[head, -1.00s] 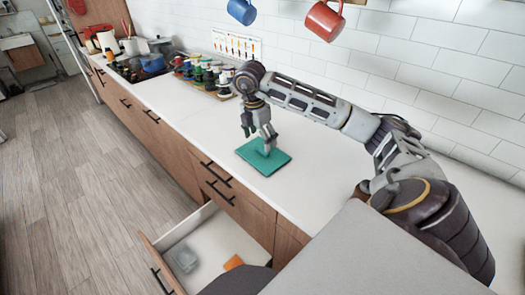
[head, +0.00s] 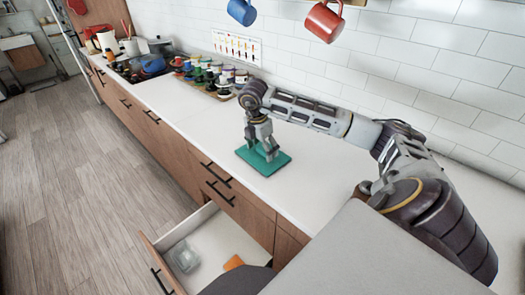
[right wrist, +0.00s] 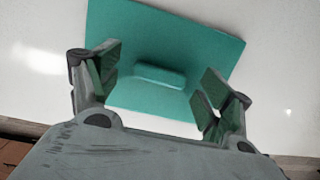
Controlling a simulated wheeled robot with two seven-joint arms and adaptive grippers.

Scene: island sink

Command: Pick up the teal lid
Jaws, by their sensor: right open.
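The teal lid (head: 275,163) lies flat on the white counter in the head view, near the counter's front edge. In the right wrist view the lid (right wrist: 215,48) is a square plate with a raised bar handle (right wrist: 159,75) at its middle. My right gripper (head: 261,153) is above the lid, fingers pointing down. In the right wrist view the right gripper's (right wrist: 158,85) fingers are open, one on each side of the handle, with gaps to it. Whether the fingertips touch the lid is not clear. My left gripper is not in view.
An open drawer (head: 215,238) below the counter holds a clear container (head: 184,257) and an orange item (head: 233,262). Several jars (head: 212,75) stand along the wall. A blue mug (head: 242,11) and a red mug (head: 325,20) hang above. The counter (head: 185,108) left of the lid is clear.

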